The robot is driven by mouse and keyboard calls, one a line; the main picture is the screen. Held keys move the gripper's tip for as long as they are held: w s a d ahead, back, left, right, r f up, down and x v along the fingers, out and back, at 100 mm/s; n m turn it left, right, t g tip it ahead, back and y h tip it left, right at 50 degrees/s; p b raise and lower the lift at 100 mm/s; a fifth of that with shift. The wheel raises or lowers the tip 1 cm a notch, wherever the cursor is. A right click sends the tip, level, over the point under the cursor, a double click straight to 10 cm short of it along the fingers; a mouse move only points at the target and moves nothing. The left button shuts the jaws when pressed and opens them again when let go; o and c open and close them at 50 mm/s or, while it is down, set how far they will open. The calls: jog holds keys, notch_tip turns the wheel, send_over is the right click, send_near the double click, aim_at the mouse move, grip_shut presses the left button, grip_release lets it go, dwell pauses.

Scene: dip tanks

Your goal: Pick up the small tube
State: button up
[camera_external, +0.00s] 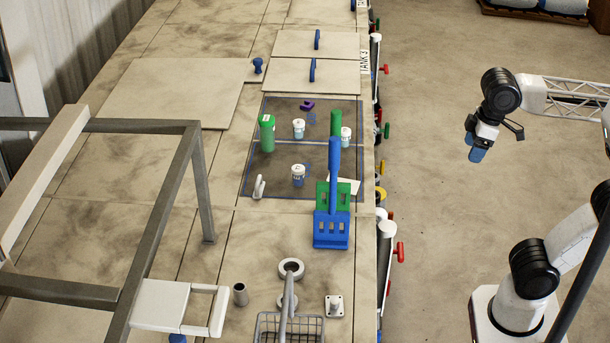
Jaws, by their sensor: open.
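A small grey tube (240,294) with a dark open top stands upright on the tiled bench top, near the front and left of the wire basket. It is the thing that best fits the small tube. My gripper (478,154) hangs over the floor to the right of the bench, well away from the tube and touching nothing. It is open, with its blue finger ends pointing down. I see nothing held in it.
A wire basket (290,328), grey rings (291,268) and a white block (335,306) stand near the tube. A grey metal frame (200,180) rises on the left. Valve handles line the bench's right edge.

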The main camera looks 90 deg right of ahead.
jog(key=w+r+n+t+h, duration=0.25)
jog(key=w+r+n, duration=0.2)
jog(key=w, duration=0.65)
jog(key=w+d+r+n+t+h, duration=0.1)
jog(key=w+r+n+t, duration=0.25)
jog(key=w+n, duration=0.45)
jog(key=w+r+n+t+h, duration=0.1)
jog(key=w+r+n+t, duration=0.25)
jog(key=w, duration=0.95)
jog(key=w+a+f+n+t+y, duration=0.1)
jog(key=w+a+n+t+y, duration=0.4)
jog(key=w+a+n, duration=0.8)
jog(key=w+a+f+n+g+y, duration=0.65)
jog(key=a+f+n, duration=0.25)
jog(key=a+n, duration=0.4)
jog(key=shift+n+t+y, duration=0.3)
jog(key=shift+n, duration=0.2)
jog(key=f, duration=1.8)
jog(key=d+f, duration=0.1)
jog(key=f, duration=0.9)
jog(key=shift+w, duration=0.4)
